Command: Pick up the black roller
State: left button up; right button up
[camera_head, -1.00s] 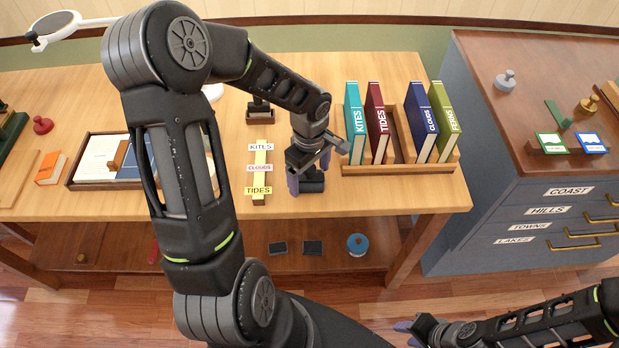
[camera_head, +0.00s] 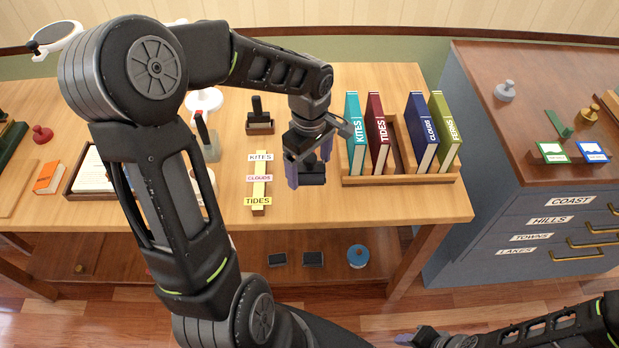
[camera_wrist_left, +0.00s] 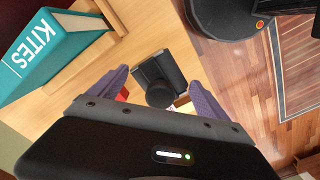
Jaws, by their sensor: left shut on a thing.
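The black roller (camera_head: 313,174) is between the two purple fingers of my left gripper (camera_head: 308,177). My left gripper is shut on it, over the front part of the table, right of the yellow label strip. In the left wrist view the roller's dark block and round knob (camera_wrist_left: 158,93) show between the fingers (camera_wrist_left: 152,92). Its underside is hidden, and the gap to the tabletop is hard to judge. My right gripper (camera_head: 408,338) shows only partly at the bottom edge, far from the roller; its jaw opening is unclear.
A wooden book rack (camera_head: 400,180) with several books stands close right of my left gripper. The teal KITES book (camera_wrist_left: 42,52) is near it. The label strip (camera_head: 259,190) lies to the left, with a stamp in a holder (camera_head: 260,127) behind. A drawer cabinet (camera_head: 550,215) stands right.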

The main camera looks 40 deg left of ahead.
pick_arm(q)
jog(key=shift+r, duration=1.15)
